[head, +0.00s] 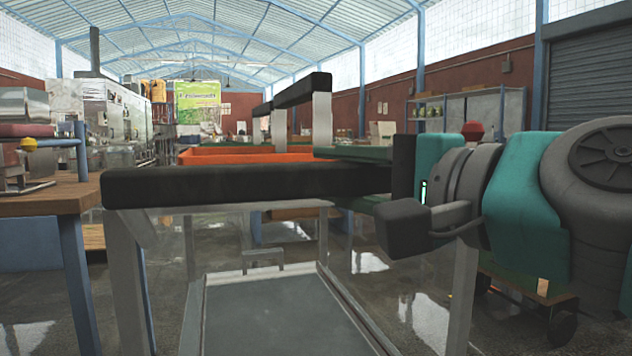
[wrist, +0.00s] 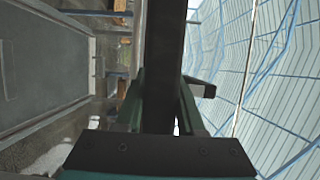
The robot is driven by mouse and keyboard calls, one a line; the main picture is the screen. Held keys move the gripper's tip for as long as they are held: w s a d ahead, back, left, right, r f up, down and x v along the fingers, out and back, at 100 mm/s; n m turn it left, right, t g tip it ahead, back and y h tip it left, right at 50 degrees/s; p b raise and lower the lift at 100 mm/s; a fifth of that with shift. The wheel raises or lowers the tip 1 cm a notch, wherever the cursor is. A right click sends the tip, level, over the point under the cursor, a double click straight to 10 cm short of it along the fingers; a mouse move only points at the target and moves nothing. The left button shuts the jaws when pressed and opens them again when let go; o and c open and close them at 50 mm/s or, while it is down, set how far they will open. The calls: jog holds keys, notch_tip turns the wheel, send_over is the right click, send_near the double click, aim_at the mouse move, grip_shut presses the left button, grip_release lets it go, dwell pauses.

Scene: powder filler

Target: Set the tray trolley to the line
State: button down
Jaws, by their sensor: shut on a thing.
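The tray trolley fills the lower middle of the head view. It has a black handle bar (head: 240,185) on grey posts and a low grey deck (head: 265,312) with a raised rim. The deck looks bare. My gripper (head: 352,175) comes in from the right and is shut on the handle bar near its right end. In the wrist view, the black bar (wrist: 165,45) runs between the green fingers of my gripper (wrist: 162,105), and the trolley deck (wrist: 40,75) shows at the left. The lower finger is partly hidden in the head view.
A wooden workbench (head: 60,195) on blue legs stands close at the left. Beyond the handle are an orange crate (head: 240,155) and another black bar (head: 303,90) on grey posts. A shelf (head: 465,110) stands at the back right. Glossy floor shows around the trolley.

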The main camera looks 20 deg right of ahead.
jog(key=shift+s+f+b, duration=0.2)
jog(key=shift+s+b, duration=0.4)
jog(key=shift+s, duration=1.6)
jog(key=c, duration=1)
grip_release()
jog(key=o, duration=0.5)
jog(key=shift+s+r, duration=0.1)
jog(key=shift+r, duration=0.05)
jog(key=b, duration=0.4)
send_near(350, 181)
jog(key=shift+x, duration=0.75)
